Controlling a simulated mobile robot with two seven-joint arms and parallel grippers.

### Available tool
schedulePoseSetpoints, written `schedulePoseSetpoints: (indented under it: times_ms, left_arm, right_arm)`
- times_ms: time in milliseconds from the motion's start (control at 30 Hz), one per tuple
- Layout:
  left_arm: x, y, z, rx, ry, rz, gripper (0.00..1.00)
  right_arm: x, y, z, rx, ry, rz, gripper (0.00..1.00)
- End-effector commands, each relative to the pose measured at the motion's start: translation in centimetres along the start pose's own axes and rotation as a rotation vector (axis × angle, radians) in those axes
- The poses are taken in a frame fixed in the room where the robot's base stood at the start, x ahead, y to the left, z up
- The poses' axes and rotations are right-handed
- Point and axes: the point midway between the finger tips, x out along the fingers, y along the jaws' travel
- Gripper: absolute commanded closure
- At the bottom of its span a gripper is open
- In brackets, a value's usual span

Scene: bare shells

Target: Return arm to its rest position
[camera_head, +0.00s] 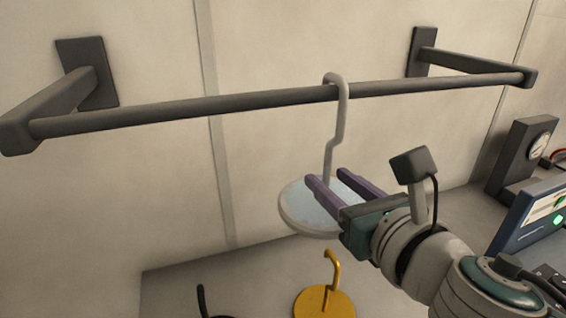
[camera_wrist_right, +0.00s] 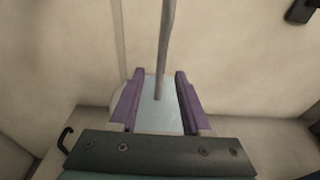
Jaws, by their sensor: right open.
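A grey hook with a round pale disc base (camera_head: 300,207) hangs by its bent top from a dark rail (camera_head: 200,105). My right gripper (camera_head: 325,178) is open, its two purple fingers in front of and over the disc. In the right wrist view the open fingers (camera_wrist_right: 157,100) stand on either side of the hook's rod (camera_wrist_right: 165,50), with gaps on both sides, and the pale disc (camera_wrist_right: 158,117) shows beyond them. I cannot tell whether a finger touches the disc. My left gripper is not in view.
A yellow disc with a hook (camera_head: 325,302) stands on the surface below, beside a dark hook (camera_head: 203,300) cut off by the frame. A dark gauge stand (camera_head: 520,160) and a blue instrument (camera_head: 530,215) are at the right. The wall left of the hanging disc is clear.

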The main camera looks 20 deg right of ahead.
Motion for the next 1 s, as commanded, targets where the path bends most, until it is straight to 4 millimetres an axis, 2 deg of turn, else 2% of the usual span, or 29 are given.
schedulePoseSetpoints:
  times_ms: [200, 400, 533, 733, 767, 867, 967, 1000]
  left_arm:
    - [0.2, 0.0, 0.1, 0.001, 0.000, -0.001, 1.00]
    - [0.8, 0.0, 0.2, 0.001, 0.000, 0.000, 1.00]
    - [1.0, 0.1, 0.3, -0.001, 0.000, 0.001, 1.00]
    - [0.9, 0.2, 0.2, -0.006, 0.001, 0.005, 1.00]
    - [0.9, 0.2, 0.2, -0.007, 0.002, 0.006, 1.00]
    - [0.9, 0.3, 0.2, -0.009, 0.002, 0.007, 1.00]
    - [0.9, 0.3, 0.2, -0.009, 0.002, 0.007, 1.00]
    - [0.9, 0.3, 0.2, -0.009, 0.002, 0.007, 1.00]
  right_arm:
    - [-4.2, 0.0, -0.1, -0.002, 0.002, 0.003, 0.52]
    - [-7.5, 0.0, -0.2, 0.001, 0.002, 0.002, 0.52]
    - [-8.6, 0.0, -0.1, 0.000, 0.000, 0.001, 0.52]
    - [-9.0, -0.2, 0.1, 0.034, 0.002, -0.013, 0.52]
    - [-9.0, -0.5, 0.1, 0.073, 0.005, -0.027, 0.52]
    - [-9.4, -2.4, 0.1, 0.341, 0.026, -0.131, 0.52]
    - [-10.6, -5.0, -1.2, 0.820, 0.058, -0.321, 0.52]
    - [-11.4, -5.8, -2.1, 1.045, 0.070, -0.415, 0.52]
